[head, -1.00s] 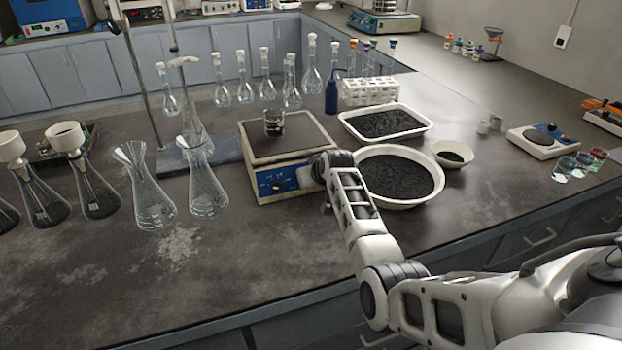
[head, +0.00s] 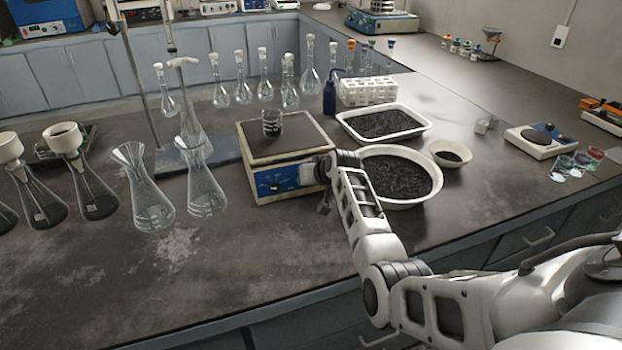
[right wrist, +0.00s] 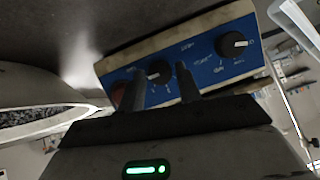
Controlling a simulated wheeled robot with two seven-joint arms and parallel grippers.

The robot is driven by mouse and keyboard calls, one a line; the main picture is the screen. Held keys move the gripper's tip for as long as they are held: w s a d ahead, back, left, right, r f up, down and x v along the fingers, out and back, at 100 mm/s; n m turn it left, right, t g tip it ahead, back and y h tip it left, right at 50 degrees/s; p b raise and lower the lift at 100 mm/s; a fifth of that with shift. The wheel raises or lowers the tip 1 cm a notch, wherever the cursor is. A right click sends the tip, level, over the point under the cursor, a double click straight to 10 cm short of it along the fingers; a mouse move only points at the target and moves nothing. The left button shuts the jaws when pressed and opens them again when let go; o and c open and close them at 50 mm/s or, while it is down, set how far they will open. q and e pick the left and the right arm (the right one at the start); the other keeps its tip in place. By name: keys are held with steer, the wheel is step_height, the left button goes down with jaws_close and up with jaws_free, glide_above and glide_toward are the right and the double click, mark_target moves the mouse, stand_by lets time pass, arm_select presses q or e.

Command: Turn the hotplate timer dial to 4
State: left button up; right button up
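The hotplate (head: 262,192) stands mid-bench with a blue front panel and a glass beaker (head: 272,123) on its dark top. In the right wrist view its blue panel (right wrist: 195,60) carries two black dials and a red switch (right wrist: 118,95). One dial (right wrist: 159,72) shows between my right gripper's fingertips; the other dial (right wrist: 233,45) is nearer the panel's far end. The printing is too small to read, so I cannot tell the setting. My right gripper (right wrist: 162,80) is open, with gaps beside the dial; contact is unclear. My left gripper is not in view.
A round bowl of dark grains (head: 397,203) stands close to the right of the hotplate, with a rectangular tray (head: 428,127) behind it. Conical flasks (head: 205,198) stand to the left. The bench front left of my arm is clear.

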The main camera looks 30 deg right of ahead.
steer(key=shift+o, duration=0.8)
steer(key=shift+s+r, duration=0.1)
steer(key=v, duration=1.5)
steer(key=shift+s+r, duration=0.2)
steer(key=shift+r, duration=0.1)
